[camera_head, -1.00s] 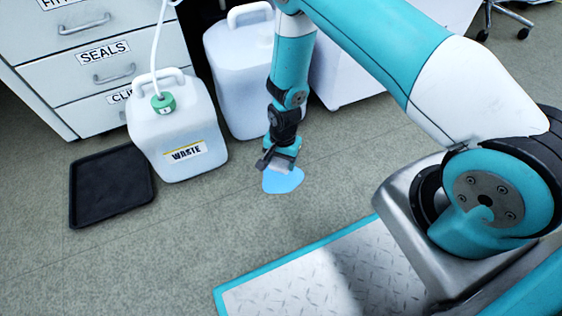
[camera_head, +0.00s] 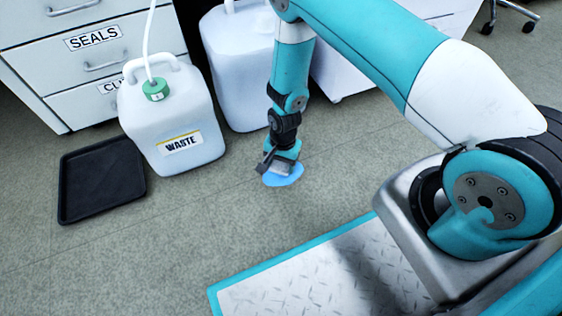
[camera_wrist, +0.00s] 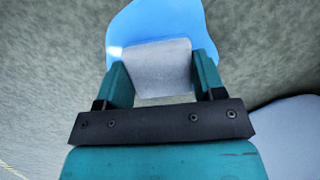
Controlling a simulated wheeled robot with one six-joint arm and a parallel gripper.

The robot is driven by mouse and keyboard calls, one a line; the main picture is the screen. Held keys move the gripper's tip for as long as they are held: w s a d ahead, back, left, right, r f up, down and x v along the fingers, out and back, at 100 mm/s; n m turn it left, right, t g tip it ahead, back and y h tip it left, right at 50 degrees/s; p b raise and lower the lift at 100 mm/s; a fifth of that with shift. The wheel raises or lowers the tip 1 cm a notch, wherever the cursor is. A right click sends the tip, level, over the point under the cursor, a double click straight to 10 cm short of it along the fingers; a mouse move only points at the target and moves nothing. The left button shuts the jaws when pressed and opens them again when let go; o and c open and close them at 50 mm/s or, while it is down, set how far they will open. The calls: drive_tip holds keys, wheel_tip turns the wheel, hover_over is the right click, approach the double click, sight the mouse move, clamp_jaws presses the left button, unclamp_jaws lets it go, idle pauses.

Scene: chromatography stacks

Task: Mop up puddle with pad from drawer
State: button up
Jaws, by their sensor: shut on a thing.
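The puddle (camera_head: 285,180) is a small bright blue patch on the floor. It also shows in the wrist view (camera_wrist: 140,24), spreading beyond the pad. The pad (camera_wrist: 155,68) is light grey and squarish. My gripper (camera_head: 276,168) is shut on the pad, with one finger on each side of it in the wrist view (camera_wrist: 163,85). The pad is over the puddle and covers part of it. I cannot tell whether it touches the floor. The drawers (camera_head: 95,65), white and labelled, stand shut at the upper left; the lower ones are partly hidden.
A white waste jug (camera_head: 172,125) with a green cap and tube stands left of my gripper. Another white jug (camera_head: 240,70) stands behind it. A black tray (camera_head: 102,180) lies on the floor at the left. Floor in front of the puddle is clear.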

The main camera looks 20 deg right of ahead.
drive_tip(key=shift+s+a+f, duration=0.1)
drive_tip(key=shift+a+f, duration=0.05)
drive_tip(key=shift+f, duration=0.1)
drive_tip(key=shift+s+p, duration=0.7)
drive_tip(key=shift+s, duration=0.3)
drive_tip(key=shift+w, duration=0.1)
drive_tip(key=shift+w+b, duration=0.55)
drive_tip(key=shift+w, duration=1.35)
